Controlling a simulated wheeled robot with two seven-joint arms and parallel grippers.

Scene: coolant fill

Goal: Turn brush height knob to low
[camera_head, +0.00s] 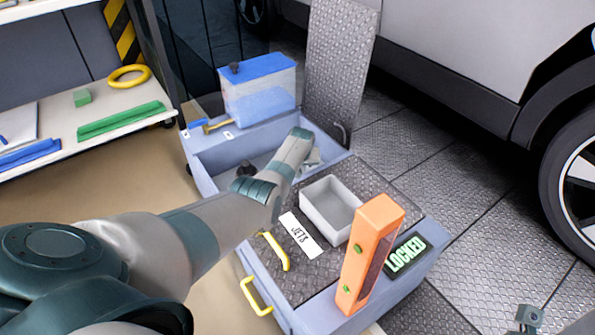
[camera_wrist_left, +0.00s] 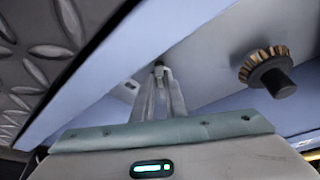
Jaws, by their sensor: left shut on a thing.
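My left arm reaches over the blue-grey machine into its open bay, and the left gripper (camera_head: 308,157) is low inside it. In the left wrist view the gripper's fingers (camera_wrist_left: 160,72) are close together, shut on a small grey piece at their tips. Most of that piece is hidden, so I cannot tell whether it is the brush height knob. A black knob with a brass toothed ring (camera_wrist_left: 267,72) stands to the right of the fingers, apart from them. A dark knob (camera_head: 245,168) shows in the bay in the head view. A grey part at the bottom right edge (camera_head: 528,316) looks like my right gripper.
The machine's raised tread-plate lid (camera_head: 340,65) stands behind the bay. A blue tank (camera_head: 258,90) is at its left. A car (camera_head: 470,50) stands at right.

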